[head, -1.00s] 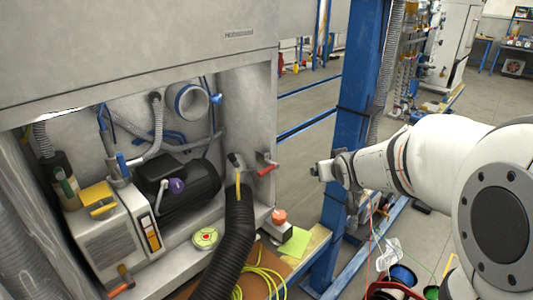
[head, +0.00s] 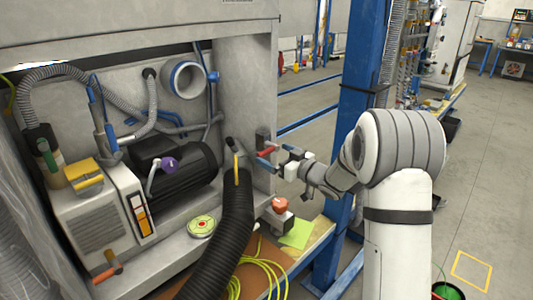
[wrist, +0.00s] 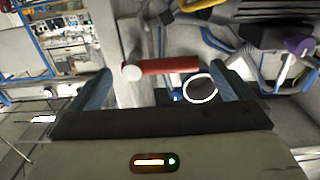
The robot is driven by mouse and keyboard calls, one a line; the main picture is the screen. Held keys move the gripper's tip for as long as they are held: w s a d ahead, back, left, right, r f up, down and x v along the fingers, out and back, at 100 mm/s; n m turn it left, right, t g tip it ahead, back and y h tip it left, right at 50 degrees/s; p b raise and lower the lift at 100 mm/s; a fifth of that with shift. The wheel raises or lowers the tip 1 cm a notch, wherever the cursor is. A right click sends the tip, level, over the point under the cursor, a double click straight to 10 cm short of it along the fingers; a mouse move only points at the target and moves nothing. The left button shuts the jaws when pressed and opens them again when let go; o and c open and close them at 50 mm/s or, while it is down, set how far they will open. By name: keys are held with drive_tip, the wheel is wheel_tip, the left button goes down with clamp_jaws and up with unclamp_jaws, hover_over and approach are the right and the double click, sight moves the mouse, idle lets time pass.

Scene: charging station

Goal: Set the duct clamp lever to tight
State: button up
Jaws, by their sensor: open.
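A red-handled lever (head: 266,152) sits on a grey bracket on the cabinet's right post, beside the top of the black ribbed duct (head: 236,215). In the wrist view the red lever (wrist: 168,65) lies crosswise ahead of the jaws, with a pale round end at its left. My gripper (head: 284,163) is open, just right of this lever; in the wrist view its two fingers (wrist: 163,88) stand wide apart with nothing held. A yellow handle (head: 237,168) stands at the top of the duct. I cannot tell for certain which handle is the clamp lever.
A red-topped button box (head: 280,211) and a green sheet (head: 296,234) lie below my gripper. A coiled yellow cable (head: 262,275) lies beside the duct. A blue post (head: 357,120) stands right of the cabinet, behind my arm. A black motor (head: 190,178) sits inside the cabinet.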

sight(270, 152)
drive_tip(key=x, duration=0.4)
drive_tip(key=shift+c, duration=0.6)
